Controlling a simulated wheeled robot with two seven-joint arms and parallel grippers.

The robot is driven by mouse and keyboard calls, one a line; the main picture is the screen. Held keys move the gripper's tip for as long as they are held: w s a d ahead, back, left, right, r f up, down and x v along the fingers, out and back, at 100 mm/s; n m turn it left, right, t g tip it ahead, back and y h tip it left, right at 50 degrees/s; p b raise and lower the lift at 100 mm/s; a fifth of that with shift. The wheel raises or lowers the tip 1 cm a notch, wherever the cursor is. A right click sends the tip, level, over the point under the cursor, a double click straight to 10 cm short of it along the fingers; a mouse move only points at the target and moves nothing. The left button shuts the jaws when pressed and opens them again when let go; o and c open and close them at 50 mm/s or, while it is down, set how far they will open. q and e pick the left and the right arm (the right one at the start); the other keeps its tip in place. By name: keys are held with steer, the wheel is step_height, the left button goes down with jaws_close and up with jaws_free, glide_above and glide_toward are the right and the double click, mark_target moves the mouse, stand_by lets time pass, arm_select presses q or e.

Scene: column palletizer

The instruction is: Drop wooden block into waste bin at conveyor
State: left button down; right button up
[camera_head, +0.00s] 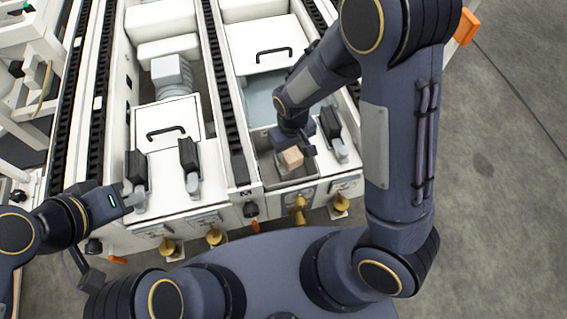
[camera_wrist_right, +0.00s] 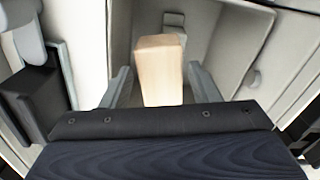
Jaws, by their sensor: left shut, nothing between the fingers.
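The pale wooden block (camera_head: 292,157) is at my right gripper (camera_head: 303,148), over the grey open bin (camera_head: 284,186) at the conveyor's front end. In the right wrist view the block (camera_wrist_right: 160,72) stands between the two fingers of my right gripper (camera_wrist_right: 160,82), with a gap on each side. The gripper looks open. Whether the block rests on something below is hidden. My left gripper (camera_head: 131,200) is shut and empty, beside the front of the left conveyor unit, away from the block.
Dark upright parts (camera_head: 189,154) stand on the left unit's front, and another (camera_head: 331,122) stands right of the bin. White lids with black handles (camera_head: 262,52) lie behind. Yellow knobs (camera_head: 300,210) stick out in front. Grey floor at the right is clear.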

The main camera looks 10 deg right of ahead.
steer(key=shift+o, duration=1.4)
step_height(320, 180, up, 7)
steer(key=p, duration=0.2)
steer(key=shift+f+p, duration=0.1)
steer(key=shift+p, duration=0.25)
steer(key=shift+r, duration=0.5)
